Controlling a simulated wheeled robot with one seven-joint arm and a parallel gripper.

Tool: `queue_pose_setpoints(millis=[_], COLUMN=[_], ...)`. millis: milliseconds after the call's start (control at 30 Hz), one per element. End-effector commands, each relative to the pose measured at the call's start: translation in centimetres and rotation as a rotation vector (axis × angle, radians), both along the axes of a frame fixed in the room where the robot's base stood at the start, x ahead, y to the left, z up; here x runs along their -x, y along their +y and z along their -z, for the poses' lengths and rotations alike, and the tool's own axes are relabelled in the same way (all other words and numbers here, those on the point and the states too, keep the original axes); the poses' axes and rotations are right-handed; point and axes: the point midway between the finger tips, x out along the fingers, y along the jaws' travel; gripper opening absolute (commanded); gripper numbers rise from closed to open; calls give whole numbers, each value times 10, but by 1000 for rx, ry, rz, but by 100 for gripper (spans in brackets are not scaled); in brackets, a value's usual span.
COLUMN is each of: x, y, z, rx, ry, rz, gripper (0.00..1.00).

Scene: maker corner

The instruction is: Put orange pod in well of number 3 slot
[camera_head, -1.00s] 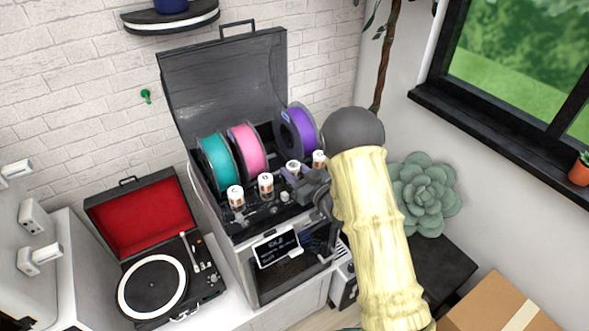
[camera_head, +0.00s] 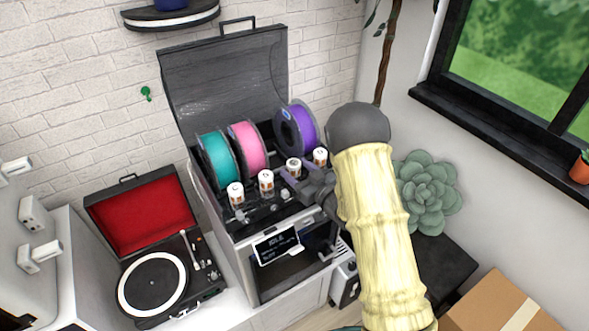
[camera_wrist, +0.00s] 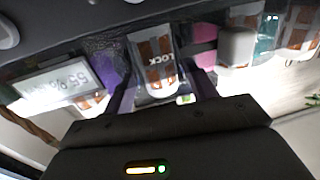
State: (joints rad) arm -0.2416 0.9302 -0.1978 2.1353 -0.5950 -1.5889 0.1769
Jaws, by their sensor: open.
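A row of white-capped clear pods with orange-brown contents stands in the open printer-like box (camera_head: 262,215). They are the leftmost pod (camera_head: 235,194), the second pod (camera_head: 266,181), the third pod (camera_head: 294,167) and the rightmost pod (camera_head: 320,156). My gripper (camera_head: 289,184) is open beside the third pod. In the wrist view its purple fingers stand on either side of a pod (camera_wrist: 153,62) with lettering on it, apparently without holding it. I cannot read slot numbers or make out an empty well; my gripper and arm hide part of the box's right side.
Behind the pods stand a teal spool (camera_head: 216,160), a pink spool (camera_head: 247,148) and a purple spool (camera_head: 297,129). The box's raised lid (camera_head: 225,85) is behind them. A small screen (camera_head: 277,246) is on the front. A red-lined turntable (camera_head: 152,284) stands to the left.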

Motion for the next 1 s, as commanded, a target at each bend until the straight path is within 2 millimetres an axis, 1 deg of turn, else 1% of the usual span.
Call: queue_pose_setpoints(millis=[100, 300, 400, 500, 667, 1000], x=[16, 46, 60, 71, 79, 80], y=[-16, -42, -54, -64, -70, -70], z=[4, 3, 3, 2, 1, 0], rx=[-2, 0, -2, -1, -1, -1], ry=[3, 1, 2, 1, 1, 1], rz=[5, 5, 5, 4, 2, 1], gripper=[57, 57, 57, 57, 57, 57])
